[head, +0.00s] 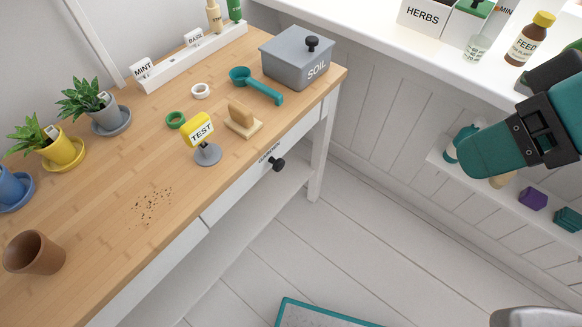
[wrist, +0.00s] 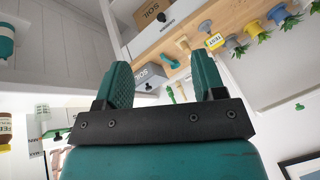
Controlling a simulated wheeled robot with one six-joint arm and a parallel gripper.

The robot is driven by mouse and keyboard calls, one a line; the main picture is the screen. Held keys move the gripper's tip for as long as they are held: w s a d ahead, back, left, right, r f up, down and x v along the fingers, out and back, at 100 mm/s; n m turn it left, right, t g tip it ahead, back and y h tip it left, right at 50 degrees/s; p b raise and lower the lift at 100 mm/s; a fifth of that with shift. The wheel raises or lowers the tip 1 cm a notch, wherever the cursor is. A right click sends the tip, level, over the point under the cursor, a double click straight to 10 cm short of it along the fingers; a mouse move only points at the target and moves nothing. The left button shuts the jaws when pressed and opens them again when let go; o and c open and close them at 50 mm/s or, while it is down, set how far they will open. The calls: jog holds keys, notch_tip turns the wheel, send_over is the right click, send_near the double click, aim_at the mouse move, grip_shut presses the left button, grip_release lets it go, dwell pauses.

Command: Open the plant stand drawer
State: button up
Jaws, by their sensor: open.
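The plant stand (head: 104,229) has a wooden top and white frame, on the left of the head view. Its white drawer front (head: 246,183) sits under the top's front edge, with a dark round knob (head: 278,164) and a small label too small to read surely. The drawer looks shut, its front flush with the frame. In the wrist view, which looks upside down, the drawer front (wrist: 187,9) and dark knob (wrist: 161,17) show at the top. My gripper (wrist: 163,76) is open and empty, its two teal fingers well apart from the drawer. My arm shows at the right of the head view.
A white ledge (head: 400,50) holds bottles.

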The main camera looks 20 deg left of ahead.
jog(key=w+a+f+n+t+y+b, duration=0.1)
jog(key=a+f+y+b, duration=0.15)
jog(key=f+b, duration=0.55)
jog(key=w+a+f+n+y+b, duration=0.15)
jog(key=a+f+b, duration=0.25)
jog(key=f+b, duration=0.4)
jog(key=w+a+f+n+t+y+b, duration=0.1)
jog(key=a+f+n+y+b, duration=0.15)
jog(key=f+b, duration=0.55)
jog(key=t+y+b, duration=0.4)
jog(key=y+b, duration=0.1)
jog(key=b, duration=0.6)
send_near(281, 167)
jog(key=shift+h, duration=0.25)
jog(key=p+x, duration=0.5)
jog(key=x, duration=0.5)
jog(key=shift+w+a+r, duration=0.15)
jog(key=shift+a, duration=0.2)
grip_shut()
jog(key=shift+d, duration=0.1)
